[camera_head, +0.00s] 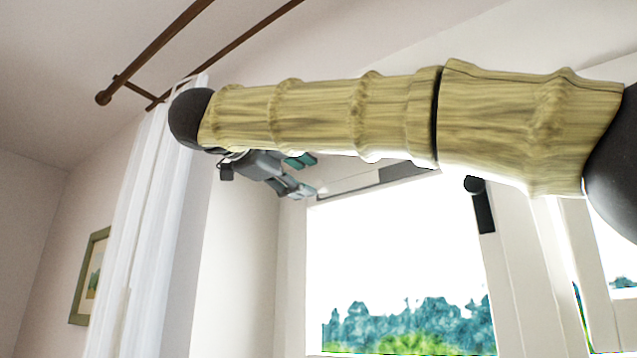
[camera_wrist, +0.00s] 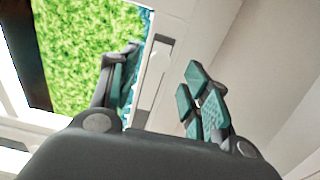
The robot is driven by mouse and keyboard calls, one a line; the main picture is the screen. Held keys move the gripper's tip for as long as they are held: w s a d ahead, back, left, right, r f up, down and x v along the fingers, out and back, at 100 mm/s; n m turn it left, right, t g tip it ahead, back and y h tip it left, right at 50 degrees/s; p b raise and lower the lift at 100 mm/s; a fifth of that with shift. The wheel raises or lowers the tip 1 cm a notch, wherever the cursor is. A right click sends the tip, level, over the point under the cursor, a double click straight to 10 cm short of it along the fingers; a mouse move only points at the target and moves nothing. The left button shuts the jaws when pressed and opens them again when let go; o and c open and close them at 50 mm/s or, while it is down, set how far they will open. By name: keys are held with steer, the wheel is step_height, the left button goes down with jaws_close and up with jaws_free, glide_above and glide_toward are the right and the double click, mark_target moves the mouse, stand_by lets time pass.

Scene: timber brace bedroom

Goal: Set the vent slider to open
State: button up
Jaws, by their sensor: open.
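The vent (camera_head: 405,173) is a narrow strip along the top of the window frame, with a pale part at left and a grey part at right in the head view. My arm hides some of its upper edge. In the wrist view the vent strip (camera_wrist: 141,117) runs between my fingers, and a pale slider (camera_wrist: 155,72) seems to lie along it. My gripper (camera_head: 306,175) is open and empty near the strip's left end. In the wrist view my gripper (camera_wrist: 163,65) has its fingers apart on either side of the strip. I cannot tell whether a finger touches it.
A white curtain (camera_head: 150,220) hangs at left from a brown rod (camera_head: 160,45). A dark window handle (camera_head: 482,205) sits on the frame to the right. A framed picture (camera_head: 88,275) hangs on the left wall. The window pane (camera_head: 400,255) lies below the vent.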

mark_target(317, 185)
steer(key=p+x, duration=0.2)
steer(key=x, duration=0.4)
steer(key=shift+w+d, duration=0.1)
steer(key=shift+d, duration=0.1)
jaws_close()
